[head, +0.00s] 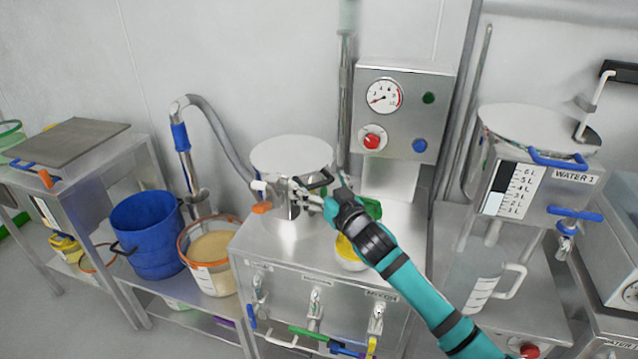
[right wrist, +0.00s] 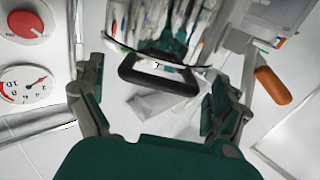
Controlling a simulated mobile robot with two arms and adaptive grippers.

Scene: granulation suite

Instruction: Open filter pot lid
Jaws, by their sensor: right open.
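The filter pot (head: 290,212) is a steel cylinder standing on the steel cabinet. Its round pale lid (head: 290,152) lies shut on top and has a black loop handle (head: 318,180) at its front edge. My right gripper (head: 300,192) is at the front of the pot, close to the handle, with its fingers apart. In the right wrist view, the black handle (right wrist: 160,82) lies ahead, between the two open fingers and slightly beyond their tips. I cannot tell whether they touch. An orange knob (right wrist: 272,86) sits to the right there. My left gripper is not in view.
A gauge panel (head: 405,112) with a red knob stands behind the pot. A yellow container (head: 350,252) sits under my right forearm. Valves (head: 315,302) line the cabinet front. A blue bucket (head: 148,240) and a beige-filled bucket (head: 210,260) stand left; the WATER 1 tank (head: 535,190) stands right.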

